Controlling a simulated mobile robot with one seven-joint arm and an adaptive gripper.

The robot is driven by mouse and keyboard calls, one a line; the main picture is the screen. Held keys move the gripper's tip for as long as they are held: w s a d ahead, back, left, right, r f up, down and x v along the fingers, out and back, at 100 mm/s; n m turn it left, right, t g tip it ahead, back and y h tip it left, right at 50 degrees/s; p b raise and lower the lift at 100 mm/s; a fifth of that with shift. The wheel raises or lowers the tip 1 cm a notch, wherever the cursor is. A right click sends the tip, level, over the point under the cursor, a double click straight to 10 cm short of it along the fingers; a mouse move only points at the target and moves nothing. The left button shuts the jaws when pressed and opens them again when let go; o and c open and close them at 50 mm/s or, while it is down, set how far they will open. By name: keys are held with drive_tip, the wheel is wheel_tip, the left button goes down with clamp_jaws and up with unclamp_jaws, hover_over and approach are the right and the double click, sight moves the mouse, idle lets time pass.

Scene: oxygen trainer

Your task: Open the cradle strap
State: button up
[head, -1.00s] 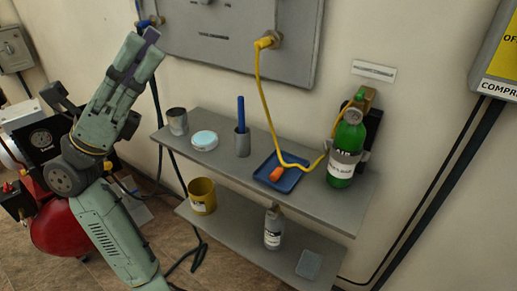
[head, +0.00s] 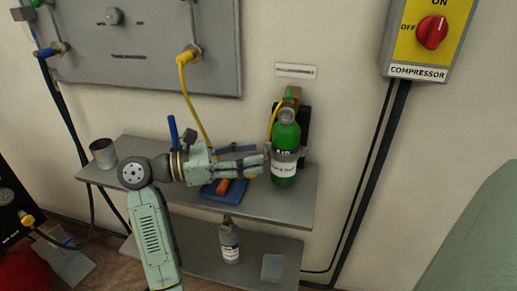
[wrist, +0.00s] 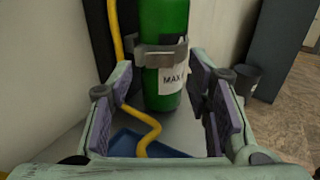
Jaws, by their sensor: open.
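The green bottle (head: 285,135) stands upright on the top shelf at the right, against a dark backing (head: 304,130). In the wrist view the bottle (wrist: 167,20) rises ahead of my gripper (wrist: 163,82), between its fingers in the picture. A grey cradle strap (wrist: 160,54) runs across the bottle's front above a white label (wrist: 174,80); its fastening is not clear. In the head view my gripper (head: 265,161) points right at the bottle's left side. Its jaws are open and empty. I cannot tell whether a fingertip touches the bottle.
A yellow hose (head: 190,95) hangs from the wall panel to a blue tray (head: 228,190) below my gripper. A metal cup (head: 103,153) stands at the shelf's left end. A white bottle (head: 229,243) and a grey block (head: 272,267) are on the lower shelf (head: 250,248).

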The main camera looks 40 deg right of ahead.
drive_tip(key=shift+x, duration=1.3)
drive_tip(key=shift+c, duration=0.4)
clamp_jaws()
